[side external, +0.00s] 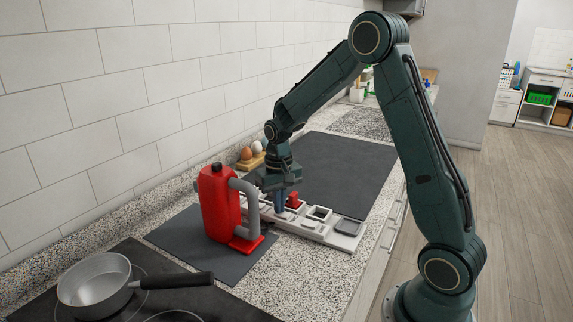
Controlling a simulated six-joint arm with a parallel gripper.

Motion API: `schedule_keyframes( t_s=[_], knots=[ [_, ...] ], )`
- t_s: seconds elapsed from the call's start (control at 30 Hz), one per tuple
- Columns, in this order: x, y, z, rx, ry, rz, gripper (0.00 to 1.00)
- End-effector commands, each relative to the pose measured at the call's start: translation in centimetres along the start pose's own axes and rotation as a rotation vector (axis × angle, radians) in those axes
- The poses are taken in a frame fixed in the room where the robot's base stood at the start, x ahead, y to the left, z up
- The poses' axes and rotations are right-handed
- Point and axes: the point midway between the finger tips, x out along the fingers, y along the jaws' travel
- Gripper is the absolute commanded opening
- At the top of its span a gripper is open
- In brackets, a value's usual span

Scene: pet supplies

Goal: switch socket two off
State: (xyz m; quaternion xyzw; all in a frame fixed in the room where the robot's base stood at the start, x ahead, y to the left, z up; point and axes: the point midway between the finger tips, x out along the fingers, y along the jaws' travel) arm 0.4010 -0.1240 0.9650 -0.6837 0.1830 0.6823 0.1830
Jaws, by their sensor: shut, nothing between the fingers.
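A light grey socket strip (328,235) lies on the speckled counter, running from behind the red bottle toward the counter's front edge. It has several square dark-centred sockets in a row and a dark flat square at its near right end. A small red piece (293,200) stands up at the strip, just right of my gripper. My gripper (280,208) points down over the left part of the strip, shut and empty. I cannot tell whether its tips touch the strip. The strip's left end is largely hidden by the bottle and gripper, and no socket numbers are readable.
A red bottle (217,200) with a grey handle stands on a dark mat (176,237), close left of my gripper. A pan (97,287) sits on the hob. Eggs in a wooden holder (249,162) are by the wall. A larger dark mat (345,170) behind the strip is clear.

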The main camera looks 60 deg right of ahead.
Motion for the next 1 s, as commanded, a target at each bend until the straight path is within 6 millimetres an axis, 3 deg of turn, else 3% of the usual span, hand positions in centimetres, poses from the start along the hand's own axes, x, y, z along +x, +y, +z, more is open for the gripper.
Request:
schedule_keyframes(
  t_s=[0.27,1.0],
  knots=[
    [-0.2,0.0,0.1,0.000,-0.002,0.001,0.00],
    [-4.4,0.0,0.0,0.000,-0.001,0.000,0.00]
  ],
)
